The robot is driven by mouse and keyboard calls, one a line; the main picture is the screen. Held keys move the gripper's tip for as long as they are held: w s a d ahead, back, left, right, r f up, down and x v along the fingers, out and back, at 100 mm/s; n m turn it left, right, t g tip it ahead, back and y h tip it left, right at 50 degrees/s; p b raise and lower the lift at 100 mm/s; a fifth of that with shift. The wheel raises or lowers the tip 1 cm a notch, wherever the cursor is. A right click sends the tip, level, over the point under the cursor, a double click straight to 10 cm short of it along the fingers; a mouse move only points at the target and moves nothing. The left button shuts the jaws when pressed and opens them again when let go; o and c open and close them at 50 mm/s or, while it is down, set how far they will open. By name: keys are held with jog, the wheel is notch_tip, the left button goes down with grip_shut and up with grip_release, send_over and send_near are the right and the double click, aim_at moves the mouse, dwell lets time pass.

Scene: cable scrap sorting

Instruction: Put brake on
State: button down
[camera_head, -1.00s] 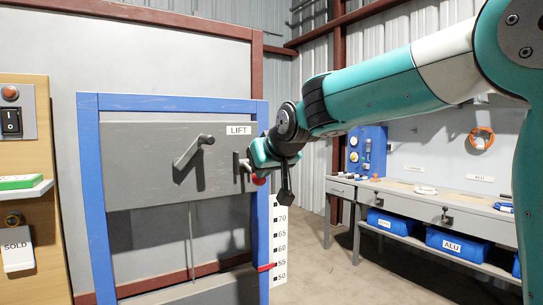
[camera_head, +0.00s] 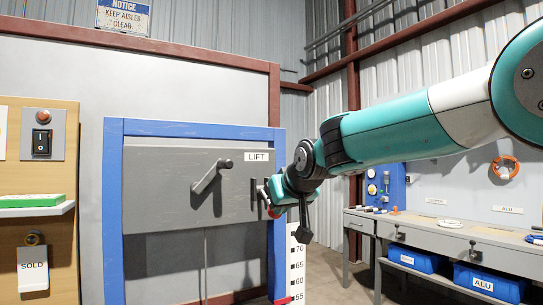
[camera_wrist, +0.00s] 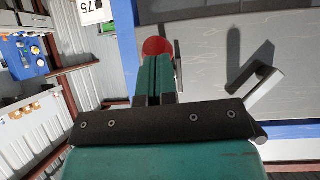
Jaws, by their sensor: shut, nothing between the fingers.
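The grey lift panel (camera_head: 150,195) in the blue frame carries a crank handle (camera_head: 207,180) and, at its right edge, a small upright lever (camera_head: 254,194). A red round knob (camera_head: 273,212) shows beside the lever, partly hidden by my gripper (camera_head: 266,200). In the wrist view my gripper (camera_wrist: 158,58) is shut with its green fingers side by side and nothing between them. The red knob (camera_wrist: 157,45) is just past the fingertips; I cannot tell whether they touch it. The crank handle also shows in the wrist view (camera_wrist: 252,98).
A height scale (camera_head: 298,265) stands right of the blue frame. A wooden board (camera_head: 60,250) with a switch (camera_head: 42,142) and a green item on a shelf (camera_head: 30,201) is at the left. A workbench (camera_head: 450,238) with blue bins (camera_head: 485,283) is at the right.

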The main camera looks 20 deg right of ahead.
jog(key=shift+f, duration=0.1)
jog(key=f+v, duration=0.1)
jog(key=v, duration=1.2)
jog(key=shift+s+a+r+p, duration=0.2)
jog(key=shift+s+p, duration=0.15)
jog(key=shift+s, duration=0.3)
jog(key=s+a+f+n+g+y+p, duration=0.2)
jog(key=s+a+f+g+p, duration=0.3)
jog(key=s, duration=0.5)
jog(key=s+a+f+n+g+y+p, duration=0.2)
jog(key=s+a+f+n+g+p, duration=0.2)
jog(key=s, duration=0.7)
jog(key=a+f+g+p, duration=0.2)
jog(key=a+f, duration=0.2)
jog(key=shift+s+n, duration=0.3)
jog(key=shift+f, duration=0.1)
